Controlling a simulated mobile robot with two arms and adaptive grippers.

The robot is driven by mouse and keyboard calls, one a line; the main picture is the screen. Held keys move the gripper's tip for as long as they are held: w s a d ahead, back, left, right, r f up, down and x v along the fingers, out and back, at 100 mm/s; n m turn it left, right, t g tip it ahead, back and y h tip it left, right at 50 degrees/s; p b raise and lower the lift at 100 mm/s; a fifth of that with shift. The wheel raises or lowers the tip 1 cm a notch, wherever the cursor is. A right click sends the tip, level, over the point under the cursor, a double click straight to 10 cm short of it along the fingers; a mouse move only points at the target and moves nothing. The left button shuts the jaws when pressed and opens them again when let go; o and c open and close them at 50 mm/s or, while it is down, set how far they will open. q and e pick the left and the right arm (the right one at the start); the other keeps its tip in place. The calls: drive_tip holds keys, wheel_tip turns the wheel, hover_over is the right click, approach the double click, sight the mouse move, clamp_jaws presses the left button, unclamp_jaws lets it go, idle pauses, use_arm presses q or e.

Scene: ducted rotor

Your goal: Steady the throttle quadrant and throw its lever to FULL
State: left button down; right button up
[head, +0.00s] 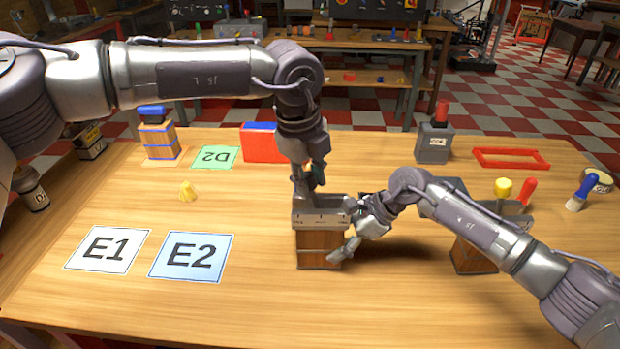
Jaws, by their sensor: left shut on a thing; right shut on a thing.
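The throttle quadrant (319,248) is a wooden box with a grey metal top that carries scale marks along its front edge. It stands upright near the middle of the table. My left gripper (308,188) points down from above and is shut at the top of the quadrant, on the lever. The lever is mostly hidden by the fingers, so its exact position cannot be read. My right gripper (350,232) comes from the right and is shut on the quadrant's body at its right side. The scale's lettering is too small to read.
Cards E1 (107,249), E2 (192,257) and D2 (213,157) lie left. A red-knobbed grey box (434,142) and red frame (511,158) stand back right. My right arm partly covers another wooden box (470,258).

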use_arm(q)
drive_tip(key=shift+d+f+y, duration=0.1)
drive_tip(key=shift+d+y, duration=0.1)
drive_tip(key=shift+y, duration=0.1)
drive_tip(key=shift+w+d+f+y, duration=0.1)
drive_tip(key=shift+d+f+y, duration=0.05)
drive_tip(key=shift+d+y, duration=1.4)
drive_tip(key=shift+d+f+y, duration=0.1)
drive_tip(key=shift+d+y, duration=1.1)
drive_tip(key=shift+y, duration=0.65)
drive_tip(key=c, duration=0.9)
unclamp_jaws()
drive_tip(key=shift+o, duration=0.2)
wheel_tip(320, 180, up, 10)
drive_tip(key=shift+s+r, duration=0.2)
drive_tip(key=shift+s, duration=0.05)
